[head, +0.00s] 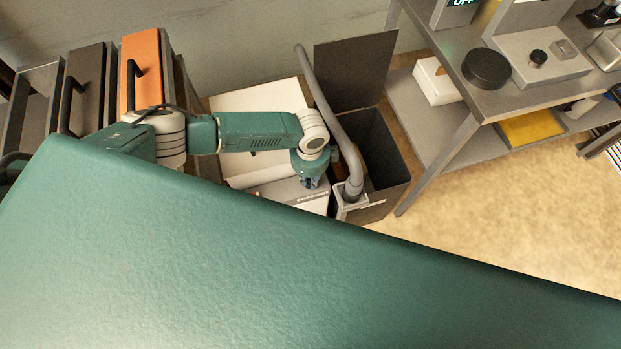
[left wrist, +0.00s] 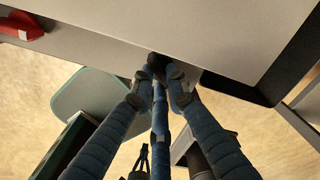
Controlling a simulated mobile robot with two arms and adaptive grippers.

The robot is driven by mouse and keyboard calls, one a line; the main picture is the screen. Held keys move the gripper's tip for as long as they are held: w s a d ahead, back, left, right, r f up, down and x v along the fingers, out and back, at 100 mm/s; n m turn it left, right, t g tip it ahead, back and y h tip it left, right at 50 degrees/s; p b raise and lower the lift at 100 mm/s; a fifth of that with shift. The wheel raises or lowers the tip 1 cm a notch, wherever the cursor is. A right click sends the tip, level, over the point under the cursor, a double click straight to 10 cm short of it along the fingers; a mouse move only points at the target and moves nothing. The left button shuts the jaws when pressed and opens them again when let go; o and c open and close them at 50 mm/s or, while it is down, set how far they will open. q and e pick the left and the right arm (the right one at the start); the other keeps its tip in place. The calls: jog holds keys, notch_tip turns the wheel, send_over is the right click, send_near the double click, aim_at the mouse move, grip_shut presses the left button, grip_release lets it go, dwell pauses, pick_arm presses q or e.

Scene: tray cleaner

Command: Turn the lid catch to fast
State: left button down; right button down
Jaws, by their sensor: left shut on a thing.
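The tray cleaner (head: 255,103) is a low, pale box beside a grey hose in the head view. My left gripper (head: 313,183) points down at its front edge. In the left wrist view the fingers of my left gripper (left wrist: 160,72) come together at the edge of the cleaner's pale panel (left wrist: 190,32). They are shut on a small dark part, which looks like the lid catch (left wrist: 156,60). The fingers cover most of it, so its turn position cannot be read.
A grey hose (head: 329,110) rises just right of my left gripper, beside an open dark bin (head: 391,150). Drawers with an orange front (head: 141,75) stand at the left. A metal bench (head: 520,95) stands at the right. A red part (left wrist: 22,28) shows in the left wrist view.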

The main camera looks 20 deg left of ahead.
pick_arm(q)
jog(key=m, duration=0.5)
jog(key=shift+a+m+b, duration=0.15)
jog(key=shift+m+b, duration=0.15)
jog(key=shift+b, duration=0.1)
jog(key=shift+a+m+b, duration=0.1)
jog(key=shift+m+b, duration=0.25)
jog(key=shift+m, duration=1.85)
jog(key=c, duration=1.7)
grip_release()
jog(key=shift+r, duration=0.1)
notch_tip(320, 180, up, 12)
jog(key=shift+f, duration=0.1)
